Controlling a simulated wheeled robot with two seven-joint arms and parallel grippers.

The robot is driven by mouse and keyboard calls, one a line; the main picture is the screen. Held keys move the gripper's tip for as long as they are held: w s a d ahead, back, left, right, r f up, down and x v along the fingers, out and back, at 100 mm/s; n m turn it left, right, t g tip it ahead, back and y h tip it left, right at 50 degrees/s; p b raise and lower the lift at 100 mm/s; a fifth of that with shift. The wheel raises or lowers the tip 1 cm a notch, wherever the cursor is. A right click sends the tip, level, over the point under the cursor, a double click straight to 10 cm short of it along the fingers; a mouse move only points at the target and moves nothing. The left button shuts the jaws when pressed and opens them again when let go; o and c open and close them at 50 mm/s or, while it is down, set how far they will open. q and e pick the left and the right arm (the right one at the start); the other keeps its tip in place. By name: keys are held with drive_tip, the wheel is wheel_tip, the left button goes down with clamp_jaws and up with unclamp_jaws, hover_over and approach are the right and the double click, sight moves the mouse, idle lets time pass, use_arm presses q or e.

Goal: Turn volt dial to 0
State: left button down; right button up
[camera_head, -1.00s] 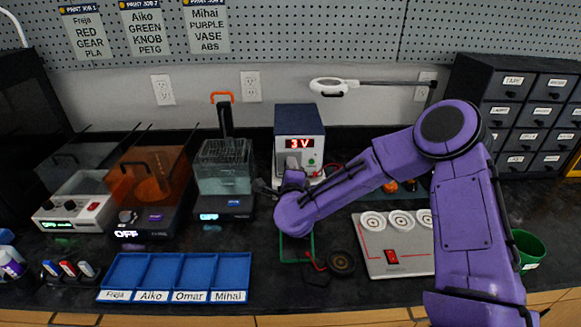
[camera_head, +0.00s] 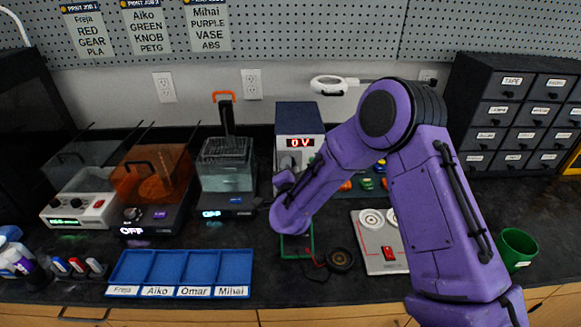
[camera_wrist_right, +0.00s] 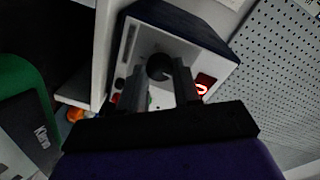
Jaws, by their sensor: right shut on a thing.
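The power supply (camera_head: 300,120) is a white-fronted box with a dark top at the back middle of the bench. Its red display (camera_head: 300,142) reads 0 V. My right gripper (camera_wrist_right: 160,78) is at its front panel, shut on the dark round volt dial (camera_wrist_right: 158,66), which shows between the fingers in the right wrist view. In the head view the purple right wrist is in front of the panel's lower part, and the dial is mostly hidden there.
Left of the supply stand a clear tank (camera_head: 225,165), an orange-covered printer (camera_head: 150,185) and a white-fronted machine (camera_head: 80,205). A blue tray (camera_head: 180,267) lies in front. A grey switch panel (camera_head: 378,245), a green cup (camera_head: 516,250) and dark drawers (camera_head: 510,115) are to the right.

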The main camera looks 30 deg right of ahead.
drive_tip(key=shift+a+f, duration=0.1)
drive_tip(key=shift+f, duration=0.05)
idle(0.4)
drive_tip(key=o, duration=1.1)
drive_tip(key=shift+c, duration=0.2)
drive_tip(key=shift+n, duration=0.3)
drive_tip(key=b+v, duration=0.1)
drive_tip(key=v, duration=0.8)
drive_tip(key=shift+s+a+b, duration=0.1)
drive_tip(key=shift+a+b, duration=0.1)
drive_tip(key=shift+b, duration=0.2)
drive_tip(key=shift+s+a, duration=0.25)
drive_tip(key=shift+s, duration=0.25)
